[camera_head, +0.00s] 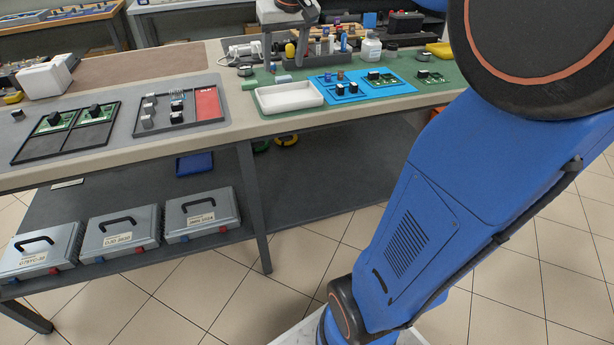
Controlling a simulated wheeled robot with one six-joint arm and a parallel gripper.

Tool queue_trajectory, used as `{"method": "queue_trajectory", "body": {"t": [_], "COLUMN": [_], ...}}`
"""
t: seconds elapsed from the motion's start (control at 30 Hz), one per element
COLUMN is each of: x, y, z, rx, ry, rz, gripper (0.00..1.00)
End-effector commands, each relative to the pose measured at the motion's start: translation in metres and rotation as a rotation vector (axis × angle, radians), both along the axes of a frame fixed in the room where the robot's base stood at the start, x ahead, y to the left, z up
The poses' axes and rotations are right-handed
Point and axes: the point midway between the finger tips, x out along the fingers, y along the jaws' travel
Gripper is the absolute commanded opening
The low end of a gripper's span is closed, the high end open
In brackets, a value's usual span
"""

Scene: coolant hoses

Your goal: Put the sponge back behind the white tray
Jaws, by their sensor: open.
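The white tray (289,107) lies on the green mat at the middle of the bench. Just behind its rear edge is a small pale green block (283,79), and another pale green block (249,85) lies at its rear left corner. Either could be the sponge; they are too small to tell. Nothing is visibly held. A small yellow thing (290,49) shows between the fingers, and I cannot tell its depth.
A caddy with bottles (330,46) stands behind the tray. A blue mat (343,97) with circuit boards lies to its right. A black tray with a red panel (206,103) is to the left. Grey cases (203,214) sit on the lower shelf. My blue arm hides the right side.

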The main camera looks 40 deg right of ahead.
Motion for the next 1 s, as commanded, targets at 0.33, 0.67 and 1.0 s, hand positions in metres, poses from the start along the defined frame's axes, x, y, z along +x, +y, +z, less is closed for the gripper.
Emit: {"method": "queue_trajectory", "body": {"t": [0.33,0.67,1.0], "x": [-0.126,-0.231,-0.27], "y": [0.069,0.107,0.116], "z": [-0.057,-0.135,-0.173], "rx": [-0.003,-0.004,-0.004], "ry": [-0.014,-0.025,-0.028], "rz": [0.101,0.191,0.225], "gripper": [0.58,0.58,0.58]}}
